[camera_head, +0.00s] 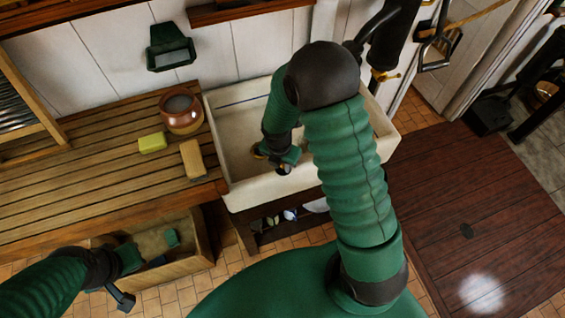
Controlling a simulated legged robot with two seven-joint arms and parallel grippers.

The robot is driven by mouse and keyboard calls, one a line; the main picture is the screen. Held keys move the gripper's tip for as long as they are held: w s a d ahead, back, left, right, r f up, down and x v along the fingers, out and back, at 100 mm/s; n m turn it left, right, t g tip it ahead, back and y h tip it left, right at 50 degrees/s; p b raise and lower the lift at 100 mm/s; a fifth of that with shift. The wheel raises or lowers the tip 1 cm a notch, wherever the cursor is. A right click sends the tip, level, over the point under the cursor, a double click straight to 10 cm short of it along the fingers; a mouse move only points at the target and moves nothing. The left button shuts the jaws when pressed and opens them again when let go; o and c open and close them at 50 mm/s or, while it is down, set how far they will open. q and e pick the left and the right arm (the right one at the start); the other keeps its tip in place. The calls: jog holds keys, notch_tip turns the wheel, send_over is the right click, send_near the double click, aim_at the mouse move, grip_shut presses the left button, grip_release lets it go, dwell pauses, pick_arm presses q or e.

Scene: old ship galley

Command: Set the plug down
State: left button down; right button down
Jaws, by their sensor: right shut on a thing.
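My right gripper (281,167) hangs low inside the pale sink (233,128), near its front wall. It is shut on a small dark thing, which looks like the plug; its shape is mostly hidden by the fingers. I cannot tell whether it touches the sink floor. The drain does not show clearly, and my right arm covers the right part of the basin. My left gripper (122,298) is at the lower left, in front of the wooden crate, small and dark; its jaws cannot be made out.
A slatted wooden counter (70,185) adjoins the sink on the left. On it are a brown pot (181,113), a yellow-green sponge (152,142) and a wooden block or brush (192,159). A wooden crate (185,268) stands below. A green holder (170,47) is on the wall.

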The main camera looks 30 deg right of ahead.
jog(key=shift+f, duration=0.45)
jog(key=shift+d+f, duration=0.2)
jog(key=shift+d, duration=0.15)
jog(key=c, duration=1.2)
grip_release()
jog(key=shift+o, duration=0.2)
jog(key=shift+a, duration=0.15)
jog(key=shift+a+r, duration=0.1)
jog(key=shift+r, duration=0.05)
